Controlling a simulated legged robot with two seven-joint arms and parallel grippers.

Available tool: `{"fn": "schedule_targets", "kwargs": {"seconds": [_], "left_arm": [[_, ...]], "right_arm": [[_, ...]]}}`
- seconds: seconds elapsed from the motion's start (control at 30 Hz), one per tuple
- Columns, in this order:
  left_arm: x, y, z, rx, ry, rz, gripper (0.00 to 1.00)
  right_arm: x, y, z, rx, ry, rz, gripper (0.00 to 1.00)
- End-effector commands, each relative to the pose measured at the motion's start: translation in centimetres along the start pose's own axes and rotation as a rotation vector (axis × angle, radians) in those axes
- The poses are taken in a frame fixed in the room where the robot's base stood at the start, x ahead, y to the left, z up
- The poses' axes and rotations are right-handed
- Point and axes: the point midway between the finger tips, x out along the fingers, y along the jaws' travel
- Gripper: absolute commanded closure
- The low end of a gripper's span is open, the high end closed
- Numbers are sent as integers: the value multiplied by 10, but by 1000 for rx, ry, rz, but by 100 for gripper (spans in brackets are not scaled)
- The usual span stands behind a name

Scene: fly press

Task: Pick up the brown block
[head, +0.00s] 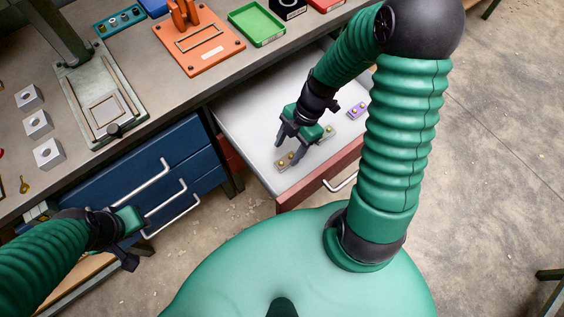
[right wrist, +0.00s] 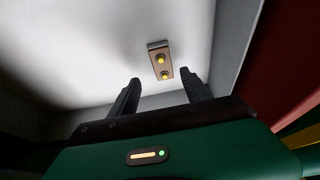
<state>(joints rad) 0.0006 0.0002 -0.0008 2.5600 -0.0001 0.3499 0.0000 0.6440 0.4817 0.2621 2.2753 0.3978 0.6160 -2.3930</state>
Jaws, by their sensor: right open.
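The brown block (head: 284,161) with yellow knobs lies in the open white drawer, near its front left part. It also shows in the right wrist view (right wrist: 154,45), ahead of the fingertips and roughly between their lines. My right gripper (head: 288,150) is open and empty, reaching down into the drawer just above the brown block; its two fingers show apart in the right wrist view (right wrist: 158,86). No contact with the block is visible. My left gripper (head: 131,240) is at the lower left beside the blue drawers; its jaws are not clear.
The bench above holds a green tray (head: 257,24) and an orange plate (head: 209,50).

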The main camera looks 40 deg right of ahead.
Motion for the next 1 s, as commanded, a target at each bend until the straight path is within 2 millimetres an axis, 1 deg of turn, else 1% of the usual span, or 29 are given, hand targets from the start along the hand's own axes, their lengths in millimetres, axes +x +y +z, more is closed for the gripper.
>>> {"fn": "schedule_targets", "kwargs": {"seconds": [0.03, 0.1, 0.2, 0.43, 0.47, 0.87, 1.0], "left_arm": [[6, 0, 2, 1, 0, 0, 64], [10, 0, 2, 1, 0, 0, 64], [12, 0, 3, 1, 0, 0, 64], [12, 1, 3, 2, 0, 0, 64], [12, 0, 3, 2, 0, 0, 64], [11, 0, 3, 1, 0, 0, 64], [11, 0, 3, 1, 0, 0, 64]], "right_arm": [[14, -4, 3, 2, 5, -5, 44], [26, -6, 5, 2, 7, -4, 44], [38, -5, 6, 2, 9, -2, 44], [40, -5, 4, 4, 0, 0, 44], [40, -5, 4, 4, -1, 0, 47], [40, -5, 3, 3, 3, 0, 99], [40, -5, 3, 3, 3, 0, 100]]}}
